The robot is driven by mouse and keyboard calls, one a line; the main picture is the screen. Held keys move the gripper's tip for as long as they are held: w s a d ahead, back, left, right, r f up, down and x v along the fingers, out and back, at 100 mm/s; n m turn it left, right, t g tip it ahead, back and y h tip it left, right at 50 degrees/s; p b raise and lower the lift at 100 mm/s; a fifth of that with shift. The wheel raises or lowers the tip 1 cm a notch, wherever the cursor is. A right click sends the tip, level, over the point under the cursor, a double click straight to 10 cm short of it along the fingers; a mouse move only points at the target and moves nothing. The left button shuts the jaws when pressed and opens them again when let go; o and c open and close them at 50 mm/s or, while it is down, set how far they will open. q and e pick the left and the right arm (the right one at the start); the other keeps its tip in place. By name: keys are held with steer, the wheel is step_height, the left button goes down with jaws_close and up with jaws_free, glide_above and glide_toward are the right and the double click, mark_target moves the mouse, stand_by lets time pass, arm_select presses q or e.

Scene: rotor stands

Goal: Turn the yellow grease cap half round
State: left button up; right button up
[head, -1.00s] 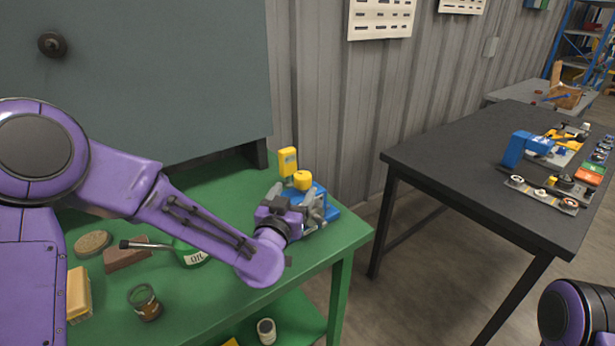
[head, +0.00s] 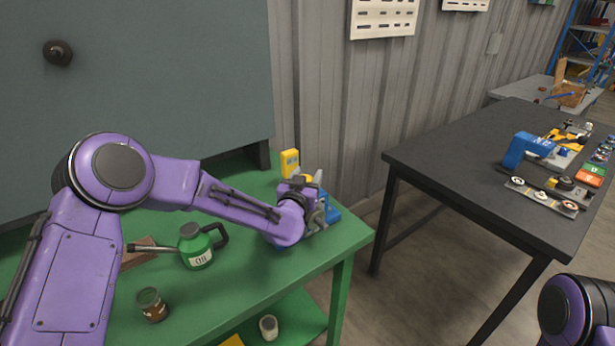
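The yellow grease cap (head: 307,178) sits on a blue rotor stand (head: 332,214) at the far right corner of the green bench. Only a sliver of the cap shows behind my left gripper (head: 318,192). The gripper is right at the cap and the stand, and its wrist covers most of both. I cannot tell whether its fingers touch the cap or how far apart they are. A yellow upright block (head: 290,162) stands just behind. My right gripper is out of view; only part of my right arm shows at the lower right.
On the green bench (head: 270,268) stand a green oil can (head: 196,250) with a long spout and a small brown jar (head: 151,304). A grey cabinet (head: 170,70) rises behind. A dark table (head: 460,170) with several parts stands to the right, across a floor gap.

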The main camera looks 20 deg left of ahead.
arm_select(q)
steer(key=m+h+b, duration=0.1)
steer(key=h, duration=0.1)
steer(key=m+h+b, duration=0.2)
steer(key=shift+d+f+g+h, duration=0.2)
steer(key=shift+g+h, duration=0.1)
steer(key=shift+h, duration=0.1)
steer(key=m+h, duration=0.1)
steer(key=h+b, duration=0.1)
steer(key=shift+s+d+r+m+g+h+b, duration=0.1)
steer(key=shift+d+r+m+g+h+b, duration=0.05)
steer(key=shift+r+m+g+h+b, duration=0.2)
steer(key=o, duration=1)
steer(key=shift+c, duration=0.2)
steer(key=shift+s, duration=0.15)
